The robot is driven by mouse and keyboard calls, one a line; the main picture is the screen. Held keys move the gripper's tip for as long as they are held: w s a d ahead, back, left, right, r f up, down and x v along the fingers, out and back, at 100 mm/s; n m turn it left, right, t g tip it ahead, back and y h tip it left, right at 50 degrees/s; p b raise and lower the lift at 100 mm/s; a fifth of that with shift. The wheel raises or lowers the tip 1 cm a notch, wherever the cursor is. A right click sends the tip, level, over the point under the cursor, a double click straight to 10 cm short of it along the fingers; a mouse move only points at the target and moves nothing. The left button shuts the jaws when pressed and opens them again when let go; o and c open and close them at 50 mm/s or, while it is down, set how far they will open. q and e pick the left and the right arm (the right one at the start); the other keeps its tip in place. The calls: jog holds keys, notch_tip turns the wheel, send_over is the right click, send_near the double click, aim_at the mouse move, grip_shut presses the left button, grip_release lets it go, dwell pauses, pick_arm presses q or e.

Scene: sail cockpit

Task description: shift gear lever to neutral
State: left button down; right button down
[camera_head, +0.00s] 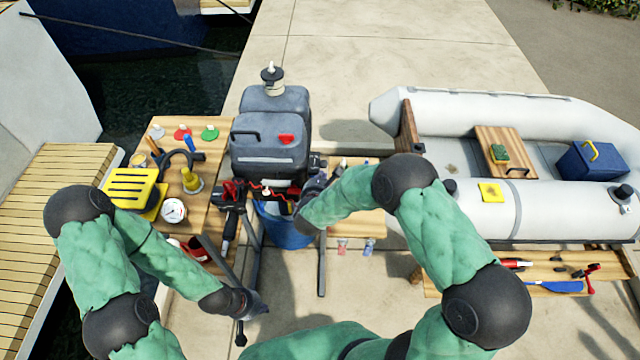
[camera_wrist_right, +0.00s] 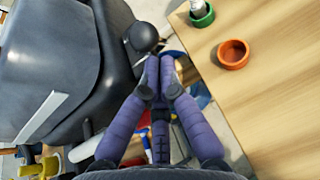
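The grey outboard motor (camera_head: 270,145) stands upright in the middle of the head view. It fills the left of the right wrist view (camera_wrist_right: 60,60). A dark round knob on a short arm, which looks like the gear lever (camera_wrist_right: 144,38), sits at the motor's side in the wrist view. My right gripper (camera_wrist_right: 159,62) has its purple fingertips together, right beside the knob. Nothing shows between them, and I cannot tell whether they touch the knob. In the head view my right gripper (camera_head: 312,185) is beside the motor. My left gripper (camera_head: 250,305) is low and in front; its fingers are unclear.
A wooden bench (camera_head: 205,215) with tools is left of the motor. A small wooden table (camera_head: 355,222) is right of it, with a red-orange cup (camera_wrist_right: 233,54) and a green ring (camera_wrist_right: 203,17). A blue bucket (camera_head: 285,228) stands below the motor. An inflatable boat (camera_head: 540,205) lies to the right.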

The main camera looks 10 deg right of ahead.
aim_at(322, 161)
jog(key=shift+w+r, duration=0.1)
dwell(0.3)
jog(key=shift+w+d+r+g+p, duration=0.1)
jog(key=shift+w+r+g+p, duration=0.2)
jog(key=shift+g+p, duration=0.5)
jog(key=shift+r, duration=0.1)
jog(key=shift+w+d+r+g+y+p, duration=0.25)
jog(key=shift+w+r+p, duration=0.3)
jog(key=shift+p, duration=0.4)
jog(key=shift+w+d+r+g+y+p, duration=0.2)
jog(key=shift+w+r+p, duration=0.3)
jog(key=shift+p, duration=0.4)
jog(key=shift+w+r+g+p, duration=0.35)
jog(key=shift+w+g+p, duration=0.15)
jog(key=shift+w+g, duration=0.15)
jog(key=shift+w+d+r, duration=0.1)
jog(key=shift+w+d, duration=0.1)
jog(key=shift+w, duration=0.25)
jog(key=shift+w+d+r, duration=0.15)
jog(key=shift+w, duration=0.4)
jog(key=shift+w+d+r, duration=0.1)
jog(key=shift+w+r, duration=0.05)
jog(key=shift+w, duration=0.35)
